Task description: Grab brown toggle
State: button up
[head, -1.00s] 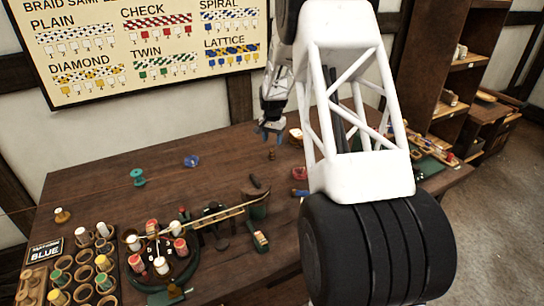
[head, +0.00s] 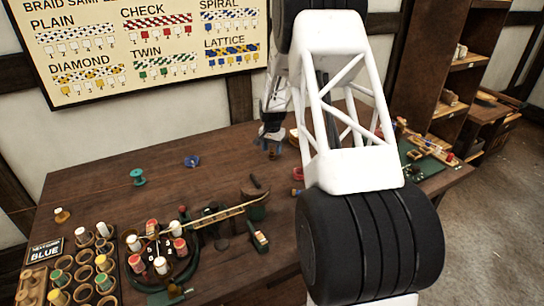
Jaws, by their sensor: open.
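My gripper (head: 271,146) is at the far side of the wooden table, low over the top and pointing down. Its jaws are open. A small brown piece, seemingly the brown toggle (head: 272,154), shows right at the fingertips, mostly hidden by them. I cannot tell whether the fingers touch it.
A blue piece (head: 192,161) and a teal spool (head: 138,177) lie to the left. A red ring-like piece (head: 297,173) is to the right, beside my arm. A round braiding stand with bobbins (head: 160,250) fills the front left. My arm hides much of the right side.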

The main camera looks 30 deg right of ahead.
jog(key=shift+f, duration=1)
jog(key=c, duration=1)
jog(key=shift+r, duration=0.15)
jog(key=shift+r, duration=1.4)
jog(key=shift+s+r, duration=0.2)
jog(key=shift+r, duration=0.05)
jog(key=s+a, duration=0.1)
jog(key=s, duration=0.4)
jog(key=s+a+r, duration=0.1)
jog(key=s+a, duration=0.1)
jog(key=s, duration=0.3)
jog(key=s+a, duration=0.2)
jog(key=s, duration=0.2)
jog(key=shift+s+r, duration=0.2)
jog(key=shift+s, duration=0.2)
